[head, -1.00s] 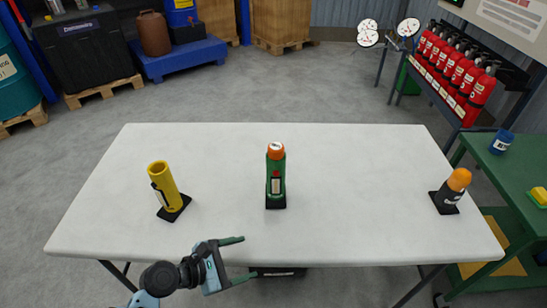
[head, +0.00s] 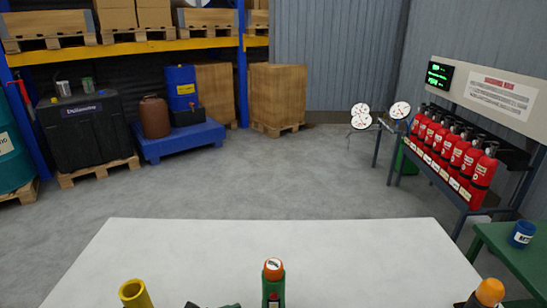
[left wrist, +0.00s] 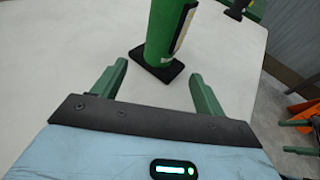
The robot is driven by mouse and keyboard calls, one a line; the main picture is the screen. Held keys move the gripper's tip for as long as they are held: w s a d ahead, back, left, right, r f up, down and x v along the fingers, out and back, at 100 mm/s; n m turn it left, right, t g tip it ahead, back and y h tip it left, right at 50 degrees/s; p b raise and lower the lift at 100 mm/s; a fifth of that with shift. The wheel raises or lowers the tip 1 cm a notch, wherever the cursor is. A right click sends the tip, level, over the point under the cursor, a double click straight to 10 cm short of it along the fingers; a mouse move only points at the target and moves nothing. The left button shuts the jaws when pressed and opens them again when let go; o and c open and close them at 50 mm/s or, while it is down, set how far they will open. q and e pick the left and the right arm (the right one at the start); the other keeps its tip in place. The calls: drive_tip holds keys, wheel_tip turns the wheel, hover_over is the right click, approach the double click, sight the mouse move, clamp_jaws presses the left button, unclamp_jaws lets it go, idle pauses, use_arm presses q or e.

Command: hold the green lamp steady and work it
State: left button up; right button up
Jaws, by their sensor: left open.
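The green lamp (head: 273,287) has an orange top and stands upright on the white table, at the bottom middle of the head view, its lower part cut off. In the left wrist view the lamp's green body (left wrist: 165,35) stands on a black square base, just beyond my left gripper (left wrist: 157,75). The gripper's two green fingers are apart, with nothing between them; the lamp is ahead of the fingertips. In the head view only a bit of my left gripper shows at the bottom edge, left of the lamp.
The white table (head: 180,255) is bare behind the lamp. A yellow tube (head: 135,294) stands to the left, and an orange-topped dark lamp (head: 488,292) to the right. A green bench (head: 510,255) with a blue container (head: 522,234) stands right. Red extinguishers (head: 485,178) line a rack behind.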

use_arm(q)
drive_tip(key=b+x, duration=0.2)
drive_tip(key=x, duration=0.5)
drive_tip(key=shift+w+d+f, duration=0.1)
drive_tip(key=shift+w+d, duration=0.05)
drive_tip(key=shift+x, duration=0.75)
use_arm(e)
drive_tip(key=shift+s+a+f, duration=0.1)
drive_tip(key=shift+f, duration=0.55)
drive_tip(key=shift+s+a+f, duration=0.1)
drive_tip(key=shift+f, duration=0.55)
use_arm(q)
drive_tip(key=c, duration=0.9)
drive_tip(key=shift+c, duration=0.3)
use_arm(e)
clamp_jaws()
